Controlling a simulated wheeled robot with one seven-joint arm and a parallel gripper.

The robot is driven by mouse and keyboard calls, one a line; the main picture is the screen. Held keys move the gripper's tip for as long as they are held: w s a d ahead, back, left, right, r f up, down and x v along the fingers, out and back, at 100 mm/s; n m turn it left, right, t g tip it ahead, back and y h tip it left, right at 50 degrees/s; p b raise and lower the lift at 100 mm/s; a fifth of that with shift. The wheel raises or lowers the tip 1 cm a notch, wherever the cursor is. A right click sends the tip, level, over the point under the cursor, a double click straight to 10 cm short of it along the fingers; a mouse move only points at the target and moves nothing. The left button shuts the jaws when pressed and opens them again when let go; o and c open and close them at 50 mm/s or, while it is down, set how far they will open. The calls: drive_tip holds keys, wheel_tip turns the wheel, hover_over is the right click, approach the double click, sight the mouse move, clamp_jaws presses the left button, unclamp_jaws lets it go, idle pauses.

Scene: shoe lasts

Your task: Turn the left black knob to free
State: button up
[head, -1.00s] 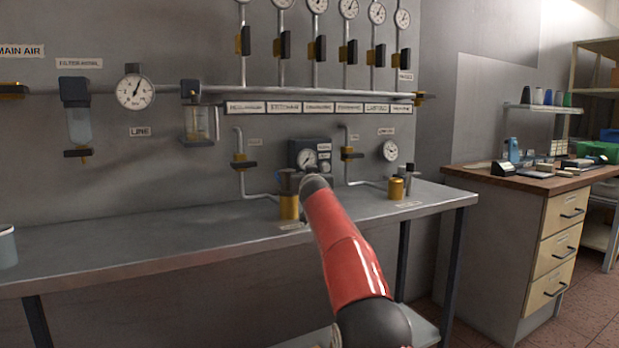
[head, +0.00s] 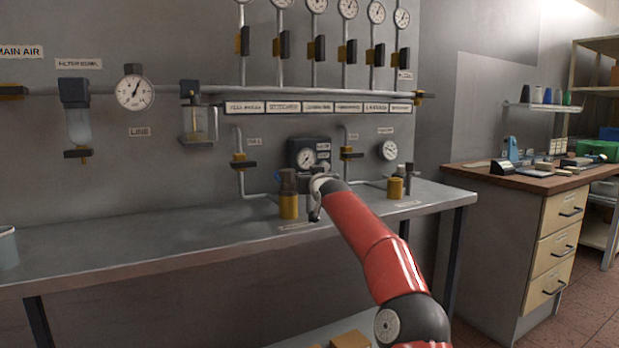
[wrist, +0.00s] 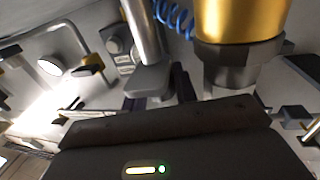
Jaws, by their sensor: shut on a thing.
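The left black knob (wrist: 152,81) sits on the end of a steel post (wrist: 142,30) in the wrist view, where it looks dark grey. Beside it is the left brass cylinder (wrist: 240,20) with its dark hex collar (wrist: 233,66); the cylinder also shows in the head view (head: 288,206). My gripper (wrist: 157,97) is shut on the knob, a dark finger on each side. In the head view my gripper (head: 319,187) is just right of the brass cylinder and largely hides the knob. The knob's pointing direction cannot be read.
A second brass cylinder (head: 395,188) with a similar dark-topped post (head: 409,178) stands to the right on the metal bench (head: 140,255). A dark regulator box with a gauge (head: 306,158) is close behind my gripper. Pipes and valves line the wall. The left of the bench is mostly clear.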

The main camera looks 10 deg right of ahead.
drive_tip(key=shift+a+f+n+y, duration=0.1)
drive_tip(key=shift+f+n+y, duration=0.2)
drive_tip(key=shift+y, duration=0.1)
drive_tip(key=o, duration=0.7)
drive_tip(key=shift+c, duration=0.2)
drive_tip(key=shift+r, duration=0.2)
drive_tip(key=shift+s+d+b, duration=0.25)
drive_tip(key=shift+s+b, duration=0.5)
drive_tip(key=shift+s, duration=0.55)
drive_tip(key=shift+s+d+b, duration=0.2)
drive_tip(key=shift+s+b, duration=0.6)
drive_tip(key=shift+s, duration=0.45)
drive_tip(key=shift+s+d+b, duration=0.25)
drive_tip(key=shift+s+b, duration=0.5)
drive_tip(key=shift+s, duration=0.55)
drive_tip(key=shift+a, duration=0.1)
